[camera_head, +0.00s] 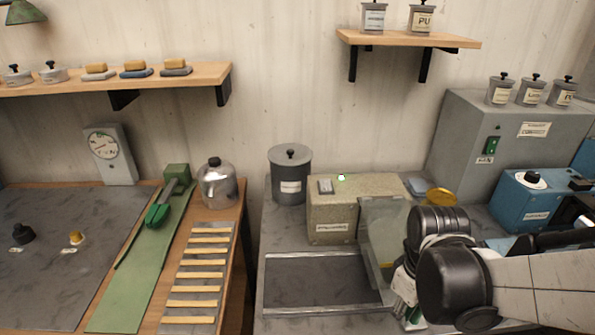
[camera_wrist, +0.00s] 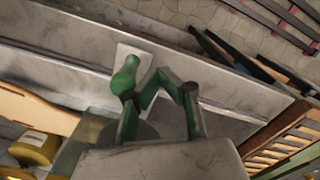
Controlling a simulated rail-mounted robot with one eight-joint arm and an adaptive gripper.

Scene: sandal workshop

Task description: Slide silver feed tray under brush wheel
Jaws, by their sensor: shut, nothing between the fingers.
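A shallow rectangular tray with a silver rim (camera_head: 310,255) and a dark floor lies on the grey bench in the head view. I take it to be the feed tray. It sits in front of a speckled beige machine (camera_head: 332,222), left of a clear guard panel (camera_head: 383,222). I cannot make out the brush wheel for certain. My gripper, with green fingers, shows in the wrist view (camera_wrist: 150,82); it is shut and empty, over long grey metal strips (camera_wrist: 75,72). In the head view my arm largely hides it, right of the tray; contact with the tray cannot be told.
A dark lidded canister (camera_head: 290,180) stands behind the tray on the left. A blue machine (camera_head: 530,202) and a large grey cabinet (camera_head: 460,140) stand at the right. A separate workbench with a slatted rack (camera_head: 205,265) is left, across a gap.

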